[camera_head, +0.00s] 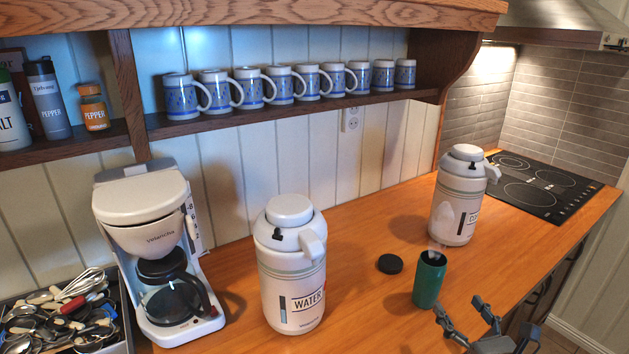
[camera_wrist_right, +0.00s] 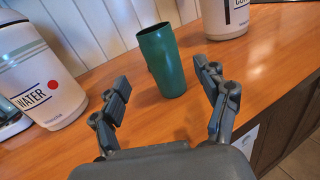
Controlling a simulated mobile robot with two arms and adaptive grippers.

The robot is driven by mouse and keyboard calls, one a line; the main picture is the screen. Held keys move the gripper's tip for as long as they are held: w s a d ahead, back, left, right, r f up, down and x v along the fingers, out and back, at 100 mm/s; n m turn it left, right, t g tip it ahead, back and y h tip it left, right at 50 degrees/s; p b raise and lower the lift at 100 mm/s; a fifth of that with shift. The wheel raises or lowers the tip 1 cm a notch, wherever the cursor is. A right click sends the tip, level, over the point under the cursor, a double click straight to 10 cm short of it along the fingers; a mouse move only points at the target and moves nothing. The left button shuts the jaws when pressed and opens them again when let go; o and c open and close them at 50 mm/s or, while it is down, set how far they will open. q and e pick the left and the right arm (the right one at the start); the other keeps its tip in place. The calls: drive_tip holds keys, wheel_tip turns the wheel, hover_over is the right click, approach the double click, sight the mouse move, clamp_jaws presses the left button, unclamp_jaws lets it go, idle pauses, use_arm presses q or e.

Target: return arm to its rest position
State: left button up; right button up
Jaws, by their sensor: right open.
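My right gripper (camera_head: 460,315) is at the lower right of the head view, by the counter's front edge. It is open and empty, and its two fingers also show in the right wrist view (camera_wrist_right: 168,95). A green cup (camera_head: 429,281) stands upright on the wooden counter just beyond the fingers, apart from them, with what looks like steam at its top. The green cup (camera_wrist_right: 161,60) shows between and beyond the fingers in the wrist view. My left gripper is not in view.
A WATER dispenser (camera_head: 291,265) stands left of the cup, a second dispenser (camera_head: 458,195) behind it. A black lid (camera_head: 390,264) lies between them. A coffee maker (camera_head: 155,245) and utensil tray (camera_head: 122,325) are at left. A mug shelf (camera_head: 250,117) hangs above. The cooktop (camera_head: 540,187) is far right.

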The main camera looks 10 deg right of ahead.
drive_tip(key=s+a+f+m+g+h, duration=0.15)
drive_tip(key=s+f+m+g, duration=0.35)
drive_tip(key=m, duration=0.7)
drive_tip(key=s+a+f+m+g+h, duration=0.1)
drive_tip(key=s+f+m+g+h, duration=0.2)
drive_tip(key=s+f+m, duration=0.65)
drive_tip(key=s+a+f+m+g+y, duration=0.1)
drive_tip(key=s+a+m+g+y, duration=0.25)
drive_tip(key=a+m, duration=0.35)
drive_tip(key=s+a+f+m+g+y, duration=0.1)
drive_tip(key=s+a+m+g+y, duration=0.15)
drive_tip(key=s+a+m, duration=0.4)
wheel_tip(320, 180, down, 25)
drive_tip(key=w+a+n+g, duration=0.1)
drive_tip(key=n+g, duration=0.1)
drive_tip(key=s+d+f+g+h, duration=0.1)
drive_tip(key=s+d+f, duration=0.1)
drive_tip(key=s+f, duration=1.5)
drive_tip(key=shift+d+f, duration=0.2)
drive_tip(key=shift+d, duration=0.2)
